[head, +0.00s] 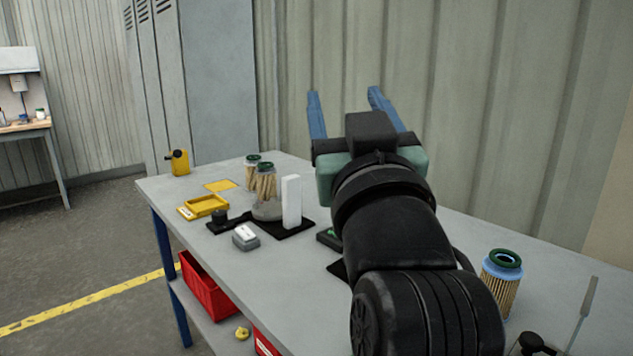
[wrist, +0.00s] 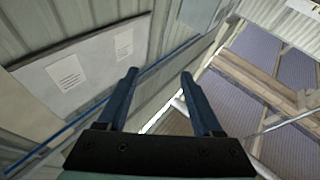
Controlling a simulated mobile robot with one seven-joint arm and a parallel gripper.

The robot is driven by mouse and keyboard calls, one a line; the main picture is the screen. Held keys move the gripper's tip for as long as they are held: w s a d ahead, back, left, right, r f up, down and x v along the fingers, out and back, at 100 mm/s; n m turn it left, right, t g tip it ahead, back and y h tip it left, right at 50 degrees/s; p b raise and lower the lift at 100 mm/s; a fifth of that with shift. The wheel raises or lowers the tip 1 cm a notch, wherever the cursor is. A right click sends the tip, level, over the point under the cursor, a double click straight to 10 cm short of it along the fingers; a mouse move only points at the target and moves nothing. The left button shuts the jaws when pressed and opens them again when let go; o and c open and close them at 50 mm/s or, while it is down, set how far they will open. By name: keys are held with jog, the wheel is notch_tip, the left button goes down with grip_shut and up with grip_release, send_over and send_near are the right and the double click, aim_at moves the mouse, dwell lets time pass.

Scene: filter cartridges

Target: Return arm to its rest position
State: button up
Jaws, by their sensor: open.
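My gripper (head: 343,108) is raised above the grey workbench in the head view, its two blue fingers apart and pointing up, with nothing between them. The wrist view also shows my gripper (wrist: 160,82) open and empty, facing the wall and ceiling. My dark arm covers the middle and right part of the bench. Two filter cartridges with green tops stand close together on the bench's far part, one of them a pleated cartridge (head: 265,184). Another cartridge with a blue and green top (head: 501,278) stands on the right, near my arm.
The workbench (head: 290,260) also carries a yellow tray (head: 206,206), a white upright block (head: 291,202), a small grey-and-white box (head: 245,237) and a yellow container (head: 179,162). A red bin (head: 207,284) sits on the lower shelf. A corrugated wall stands behind the bench.

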jog(key=s+a+r+m+t+h+p, duration=0.1)
jog(key=s+a+r+t, duration=0.2)
jog(key=s, duration=0.5)
jog(key=s+r+m+t+h, duration=0.1)
jog(key=s+r+t, duration=0.1)
jog(key=s+r, duration=0.4)
notch_tip(320, 180, up, 24)
jog(key=p, duration=2.5)
jog(key=shift+s+r+p, duration=0.25)
jog(key=shift+s+p, duration=0.1)
jog(key=shift+a, duration=0.1)
